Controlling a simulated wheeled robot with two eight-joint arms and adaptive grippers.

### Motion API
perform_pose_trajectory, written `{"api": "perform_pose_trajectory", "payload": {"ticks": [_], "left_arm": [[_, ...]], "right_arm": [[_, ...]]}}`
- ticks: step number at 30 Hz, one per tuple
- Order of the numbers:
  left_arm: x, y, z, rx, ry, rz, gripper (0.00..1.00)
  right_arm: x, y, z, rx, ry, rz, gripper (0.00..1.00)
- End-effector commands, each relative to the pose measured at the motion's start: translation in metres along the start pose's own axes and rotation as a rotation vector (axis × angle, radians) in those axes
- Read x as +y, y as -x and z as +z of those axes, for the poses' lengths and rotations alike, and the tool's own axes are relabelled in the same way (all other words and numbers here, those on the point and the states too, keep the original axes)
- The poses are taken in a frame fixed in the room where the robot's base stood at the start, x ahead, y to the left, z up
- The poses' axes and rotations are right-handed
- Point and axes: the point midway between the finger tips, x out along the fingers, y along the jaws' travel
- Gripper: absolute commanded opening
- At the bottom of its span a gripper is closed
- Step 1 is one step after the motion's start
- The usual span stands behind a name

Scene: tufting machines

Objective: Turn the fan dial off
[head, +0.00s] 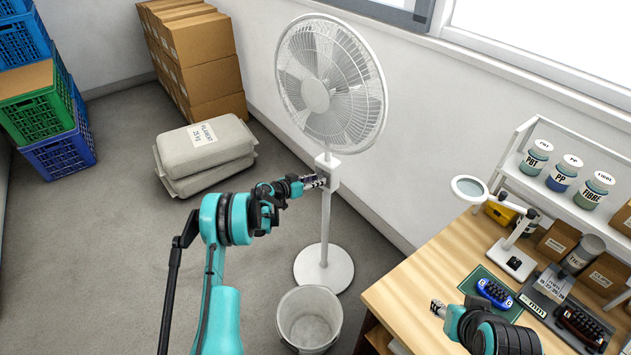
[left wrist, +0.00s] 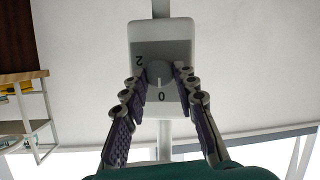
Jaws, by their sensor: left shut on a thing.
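The white standing fan (head: 328,95) stands by the wall in the head view. Its control box (head: 331,167) is on the pole below the fan head. In the left wrist view the box (left wrist: 160,45) shows a round grey dial (left wrist: 159,73) with the marks 2 and 0. My left gripper (head: 318,182) is at the box, and in the left wrist view its two fingers (left wrist: 163,88) are shut on the dial from both sides. The dial's pointer is too small to read. My right gripper (head: 437,308) is over the desk's left edge; its fingertips are too small to judge.
A white bucket (head: 309,318) stands on the floor in front of the fan base (head: 323,268). The wooden desk (head: 410,290) at the right holds a magnifier (head: 469,188), jars and small tools. Sacks (head: 205,150) and boxes (head: 202,55) stand behind at the left.

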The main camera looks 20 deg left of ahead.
Motion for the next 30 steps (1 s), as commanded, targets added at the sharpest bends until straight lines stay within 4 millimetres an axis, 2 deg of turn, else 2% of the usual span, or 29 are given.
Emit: {"api": "perform_pose_trajectory", "payload": {"ticks": [8, 9, 11, 20, 23, 26, 30], "left_arm": [[0.0, 0.0, 0.0, -0.001, 0.0, 0.001, 0.0], [0.0, 0.0, 0.0, -0.001, 0.0, 0.001, 0.33], [0.0, 0.0, 0.0, 0.0, 0.0, 0.0, 0.49], [0.0, 0.001, 0.0, 0.0, 0.0, 0.0, 0.49], [-0.001, 0.006, 0.0, 0.0, 0.0, -0.001, 0.49], [-0.001, 0.021, -0.001, 0.0, 0.0, -0.003, 0.49], [-0.002, 0.052, 0.0, 0.0, 0.001, -0.004, 0.49]], "right_arm": [[0.0, 0.0, 0.0, 0.0, 0.0, 0.0, 0.4], [0.0, 0.0, 0.0, 0.0, 0.0, 0.0, 0.4], [0.0, 0.0, 0.0, 0.0, 0.0, 0.0, 0.4], [0.0, 0.0, 0.0, 0.0, 0.0, 0.0, 0.4], [0.0, 0.0, 0.0, 0.0, 0.0, 0.0, 0.4], [0.0, 0.0, 0.0, 0.0, 0.0, 0.0, 0.4], [0.0, 0.0, 0.0, 0.0, 0.0, 0.0, 0.4]]}}
